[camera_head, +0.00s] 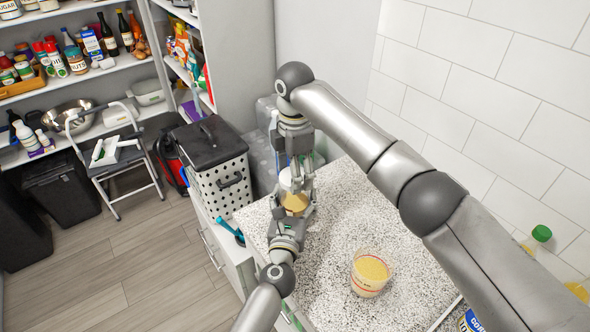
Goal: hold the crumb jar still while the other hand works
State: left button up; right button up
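The crumb jar (295,202), with tan contents and a whitish top (286,180), stands on the speckled counter (345,222) near its left edge. My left gripper (292,210) comes from the near side, its fingers closed around the lower part of the jar. My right gripper (296,178) reaches over from the far side and points down, its fingers around the jar's top. The fingers partly hide the jar, and I cannot tell whether the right fingers press on it.
A clear measuring cup (370,273) of yellowish crumbs stands to the right on the counter. A blue-handled tool (229,231) lies by the left edge. A green-capped bottle (537,239) is at the right wall. A white perforated bin (222,184) stands beyond the counter.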

jog(key=shift+f, duration=0.55)
